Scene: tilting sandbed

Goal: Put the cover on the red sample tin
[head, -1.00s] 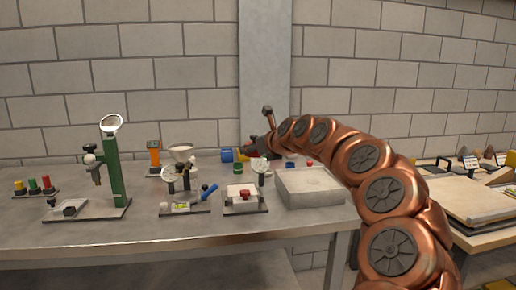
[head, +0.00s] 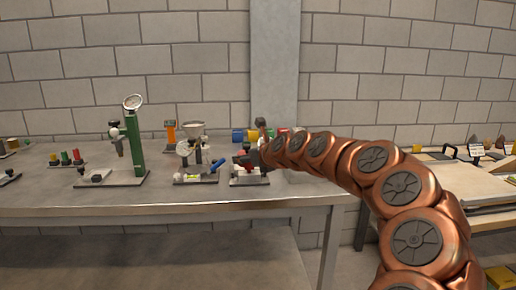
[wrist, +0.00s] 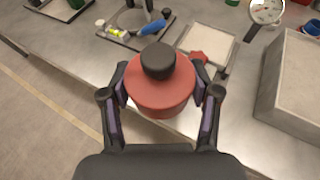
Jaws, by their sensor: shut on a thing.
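My gripper (wrist: 162,88) is shut on a round red cover (wrist: 150,88) with a black knob on top, one finger on each side of it. In the wrist view the cover is seen from above, over the bench's front edge, and hides what lies under it. In the head view my gripper (head: 250,157) is small and dark, in front of the small plate stand, and its grip is hard to make out there. A lobed red piece (wrist: 198,57) shows beyond the right finger. I cannot make out the red sample tin for certain.
A plate stand with a dial (wrist: 266,10) and a pale grey block (wrist: 292,90) lie to the right in the wrist view. A funnel stand (head: 196,150) and a green column stand (head: 133,140) are to the left. The metal bench (head: 130,208) has bare room along its front.

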